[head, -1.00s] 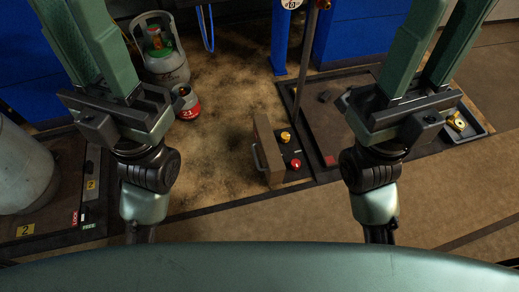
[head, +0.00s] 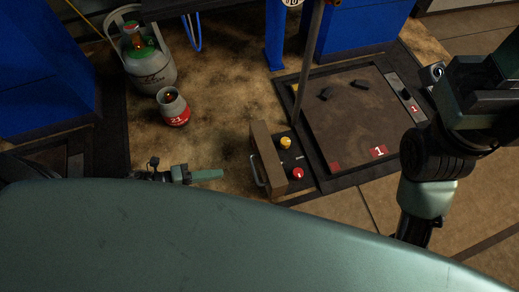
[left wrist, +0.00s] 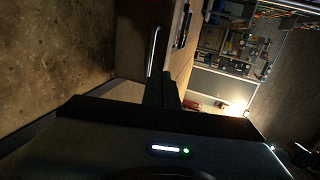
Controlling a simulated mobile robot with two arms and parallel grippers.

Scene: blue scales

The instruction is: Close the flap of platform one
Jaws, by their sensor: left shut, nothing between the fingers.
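Platform one (head: 345,125) is the dark square plate on the right of the head view, marked with a white 1. At its left is a control box with a yellow button (head: 286,143) and a red button (head: 298,173). A brown flap (head: 266,152) stands upright along the box's left side, with a metal handle (head: 257,171) on its outer face. My left gripper (head: 220,174) is shut and empty, left of the flap and apart from it. In the left wrist view its fingers (left wrist: 171,88) point toward the flap (left wrist: 136,28) and handle (left wrist: 153,50). My right gripper (head: 490,85) is partly cut off.
A grey-green gas cylinder (head: 150,65) and a small red-and-grey one (head: 173,107) stand on the stained floor at upper left. A thin pole (head: 307,65) rises beside platform one. Blue columns stand behind. The floor between cylinders and flap is clear.

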